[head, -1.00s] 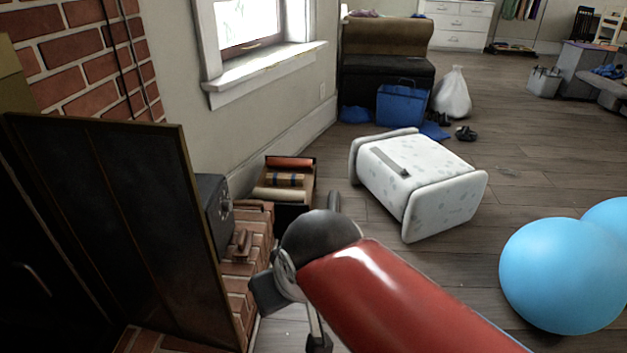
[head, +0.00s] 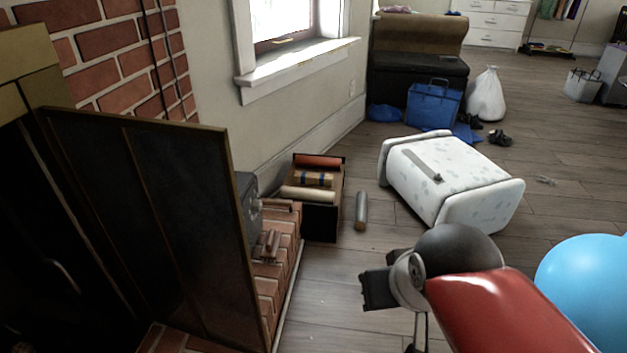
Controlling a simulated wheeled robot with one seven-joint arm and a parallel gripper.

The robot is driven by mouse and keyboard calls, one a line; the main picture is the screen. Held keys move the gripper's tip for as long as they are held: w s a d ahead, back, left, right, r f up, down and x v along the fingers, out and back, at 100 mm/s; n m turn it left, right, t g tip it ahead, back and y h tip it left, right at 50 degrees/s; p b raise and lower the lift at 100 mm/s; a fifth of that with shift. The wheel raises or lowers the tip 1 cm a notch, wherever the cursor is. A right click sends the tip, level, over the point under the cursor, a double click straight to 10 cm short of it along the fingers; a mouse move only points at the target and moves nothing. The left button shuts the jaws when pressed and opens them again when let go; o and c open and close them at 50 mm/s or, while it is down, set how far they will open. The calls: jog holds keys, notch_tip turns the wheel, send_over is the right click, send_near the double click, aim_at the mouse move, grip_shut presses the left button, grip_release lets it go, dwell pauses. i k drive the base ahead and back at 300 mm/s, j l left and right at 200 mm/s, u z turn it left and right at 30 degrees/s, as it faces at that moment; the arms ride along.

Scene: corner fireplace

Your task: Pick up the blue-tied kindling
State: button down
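The blue-tied kindling (head: 314,179) is a tan bundle with dark blue bands. It lies in a dark open box (head: 322,222) on the floor beside the brick hearth, between a red roll (head: 318,161) at the back and a cream roll (head: 308,194) at the front. My arm reaches in from the lower right, and its end is to the right of the box and nearer to me, apart from the kindling. My gripper (head: 413,346) shows only as a small dark piece at the bottom edge. Its fingers are mostly hidden or out of frame.
A fireplace screen (head: 165,220) stands open at left, by the brick hearth (head: 285,262). A blue ball (head: 590,290) is at right.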

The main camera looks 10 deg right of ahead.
aim_at(300, 178)
jog(key=i+l+z, duration=0.2)
jog(key=i, duration=0.45)
jog(key=i+z, duration=0.15)
jog(key=i, duration=0.45)
jog(key=i+j+z, duration=0.2)
jog(key=i, duration=0.45)
jog(key=i+j+z, duration=0.2)
jog(key=i, duration=0.4)
jog(key=l, duration=0.1)
